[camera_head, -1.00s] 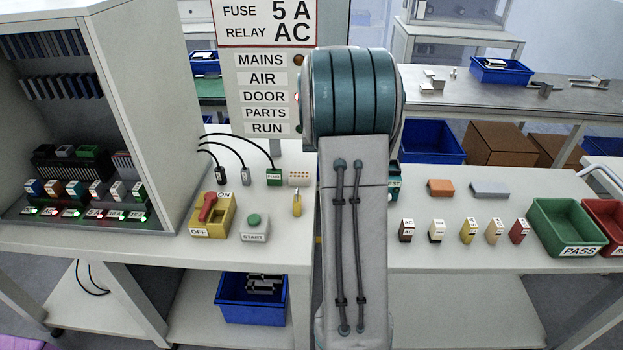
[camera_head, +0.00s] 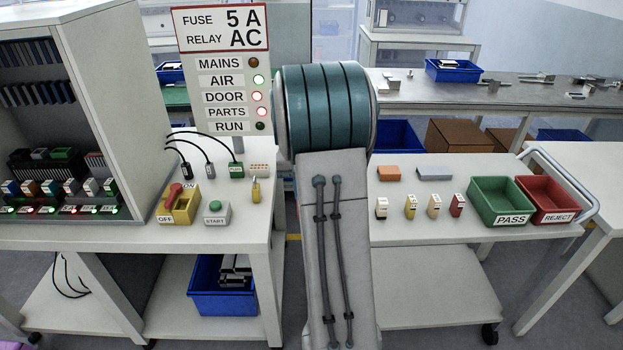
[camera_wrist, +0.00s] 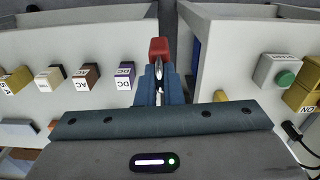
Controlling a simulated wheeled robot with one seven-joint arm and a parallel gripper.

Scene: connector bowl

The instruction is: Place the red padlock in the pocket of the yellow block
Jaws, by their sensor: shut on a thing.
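The red padlock (camera_wrist: 160,47) is at the tips of my gripper (camera_wrist: 160,75) in the wrist view. My gripper is shut on it, with a metal part between the fingers. It hangs over the gap between two white tabletops. A yellow block with a red lever (camera_head: 180,206), marked ON and OFF, sits on the left table in the head view. Part of it shows at the right edge of the wrist view (camera_wrist: 304,98). Its pocket is not clear to me. A small upright yellow piece (camera_head: 256,190) stands right of it. My arm hides gripper and padlock in the head view.
The START button box (camera_head: 217,214) stands close beside the yellow block. Black cables and plugs (camera_head: 209,169) lie behind it, below the sign board (camera_head: 222,80). The tall cabinet (camera_head: 105,60) is at left. The right cart holds small blocks, a green PASS tray (camera_head: 483,216) and a red REJECT tray (camera_head: 574,207).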

